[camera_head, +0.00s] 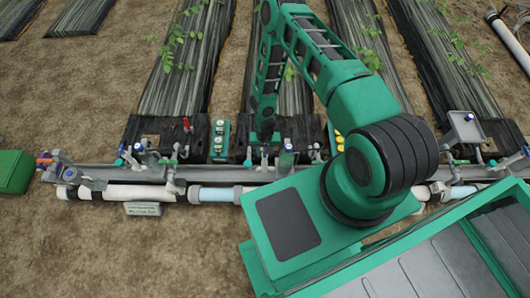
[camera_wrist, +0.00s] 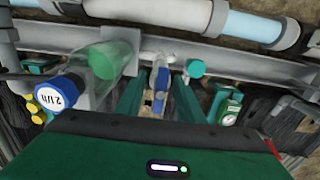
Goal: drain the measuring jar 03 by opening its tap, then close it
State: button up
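A clear measuring jar (camera_wrist: 102,62) with green showing in or behind it is left of my gripper in the wrist view. Its blue cap (camera_wrist: 58,95) has a white label that seems to read "2 l/h"; no 03 is readable. A blue tap lever (camera_wrist: 161,80) stands between the two green fingers of my gripper (camera_wrist: 157,92). The fingers are open, with a gap to the lever on both sides; I cannot tell whether it touches them. In the head view my gripper (camera_head: 262,148) is low over the pipe rail, with its fingertips too small to make out.
A grey rail (camera_head: 110,172) with a white and light blue pipe (camera_head: 210,194) runs across the bed. A green cap (camera_wrist: 196,68) and a green gauge box (camera_wrist: 228,106) stand right of my gripper. Other valves (camera_head: 172,160) line the rail. A green box (camera_head: 14,170) is at far left.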

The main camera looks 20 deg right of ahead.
jog(key=shift+r, duration=3.95)
